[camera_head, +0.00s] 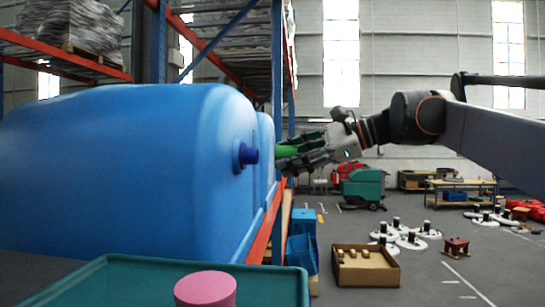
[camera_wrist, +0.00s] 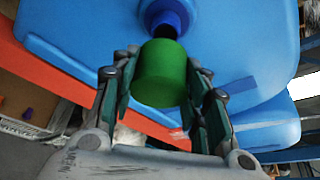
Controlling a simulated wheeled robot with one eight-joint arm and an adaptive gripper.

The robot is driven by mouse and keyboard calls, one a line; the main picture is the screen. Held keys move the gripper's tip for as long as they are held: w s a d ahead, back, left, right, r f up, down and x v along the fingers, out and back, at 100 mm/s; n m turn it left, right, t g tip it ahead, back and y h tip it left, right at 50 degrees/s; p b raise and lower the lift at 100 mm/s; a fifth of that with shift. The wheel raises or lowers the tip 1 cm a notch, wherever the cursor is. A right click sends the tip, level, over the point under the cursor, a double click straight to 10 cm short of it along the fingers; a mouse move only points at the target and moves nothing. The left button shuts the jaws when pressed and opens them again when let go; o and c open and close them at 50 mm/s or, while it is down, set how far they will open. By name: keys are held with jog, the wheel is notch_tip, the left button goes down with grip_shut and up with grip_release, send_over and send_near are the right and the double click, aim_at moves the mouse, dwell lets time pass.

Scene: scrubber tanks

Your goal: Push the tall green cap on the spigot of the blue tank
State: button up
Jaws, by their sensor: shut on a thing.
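The blue tank (camera_head: 130,165) lies on the left in the head view, with its blue spigot (camera_head: 246,154) pointing right. My gripper (camera_head: 290,155) is just right of the spigot, shut on the green cap (camera_head: 285,151). In the wrist view the green cap (camera_wrist: 160,75) sits between both fingers, in front of the spigot (camera_wrist: 168,18) of the tank (camera_wrist: 90,35). A dark strip shows between the cap and the blue spigot collar. I cannot tell whether the cap touches the spigot. The far side of the cap is hidden.
A pink cylinder (camera_head: 205,289) stands in a green tray (camera_head: 262,285) in front. An orange rack beam (camera_head: 265,225) runs below the tank. A cardboard box (camera_head: 366,267) and blue bins (camera_head: 302,252) stand on the floor.

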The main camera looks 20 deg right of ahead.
aim_at(282, 149)
jog(key=shift+w+a, duration=0.35)
jog(key=shift+a, duration=0.55)
jog(key=shift+w+a, duration=0.35)
jog(key=shift+a, duration=0.55)
jog(key=shift+s+a+r, duration=0.1)
jog(key=shift+w+a+p, duration=0.3)
jog(key=shift+a, duration=0.35)
dwell(0.4)
jog(key=shift+w+a, duration=0.2)
jog(key=shift+a, duration=0.35)
jog(key=shift+w+a, duration=0.1)
jog(key=shift+a, duration=0.15)
jog(key=o, duration=1.5)
jog(key=shift+p+v, duration=1.2)
jog(key=shift+v, duration=3.05)
